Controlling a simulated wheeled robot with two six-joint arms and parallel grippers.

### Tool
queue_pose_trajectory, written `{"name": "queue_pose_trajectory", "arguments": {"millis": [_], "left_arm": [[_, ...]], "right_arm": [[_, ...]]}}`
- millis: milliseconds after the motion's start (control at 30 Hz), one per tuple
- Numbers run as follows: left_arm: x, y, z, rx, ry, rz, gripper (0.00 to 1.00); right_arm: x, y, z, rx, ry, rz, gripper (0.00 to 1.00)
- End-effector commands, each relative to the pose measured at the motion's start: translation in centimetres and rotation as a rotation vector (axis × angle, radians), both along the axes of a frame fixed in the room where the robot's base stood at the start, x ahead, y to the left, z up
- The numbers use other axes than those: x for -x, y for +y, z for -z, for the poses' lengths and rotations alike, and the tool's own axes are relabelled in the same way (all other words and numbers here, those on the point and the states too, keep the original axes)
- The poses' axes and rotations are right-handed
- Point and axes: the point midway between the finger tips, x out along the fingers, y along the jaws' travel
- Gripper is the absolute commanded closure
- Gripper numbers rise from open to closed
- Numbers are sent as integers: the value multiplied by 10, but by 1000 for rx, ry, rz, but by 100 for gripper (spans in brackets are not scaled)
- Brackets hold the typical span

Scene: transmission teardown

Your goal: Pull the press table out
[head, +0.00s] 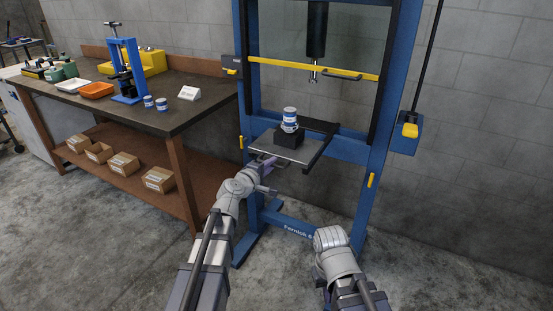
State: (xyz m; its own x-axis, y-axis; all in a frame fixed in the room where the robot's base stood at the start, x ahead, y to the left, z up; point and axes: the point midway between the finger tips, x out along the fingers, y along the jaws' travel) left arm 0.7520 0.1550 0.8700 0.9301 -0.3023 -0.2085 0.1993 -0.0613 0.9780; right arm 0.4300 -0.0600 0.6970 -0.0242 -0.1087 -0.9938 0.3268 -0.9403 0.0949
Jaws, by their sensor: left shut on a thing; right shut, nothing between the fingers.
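The press table (268,148) is a light grey plate inside the blue press frame (375,150), with a dark rail along its right side. A black block (289,138) sits on it, with a white and blue cylindrical part (290,118) upright on top. My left gripper (268,163) is shut at the table's front edge; the gripped spot is small and partly hidden by the fingers. My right gripper (330,236) is low in front of the press, shut and empty, apart from the table. Its fingertips are hard to make out.
The press ram (316,35) hangs above the part, behind a yellow crossbar (300,67). A yellow and blue pendant (409,131) hangs at right. A workbench (190,112) with trays, cans and a small blue press stands left. The floor in front is clear.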

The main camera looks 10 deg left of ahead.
Motion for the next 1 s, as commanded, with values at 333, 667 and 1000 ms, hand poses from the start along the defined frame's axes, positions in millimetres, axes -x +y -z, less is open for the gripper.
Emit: {"name": "queue_pose_trajectory", "arguments": {"millis": [333,667,1000], "left_arm": [[22,7,0,-1,1,0,100],[21,7,0,-1,1,0,80],[21,7,0,-1,0,0,56]], "right_arm": [[0,0,0,0,0,0,100],[0,0,0,0,0,0,100],[0,0,0,0,0,0,100]]}}
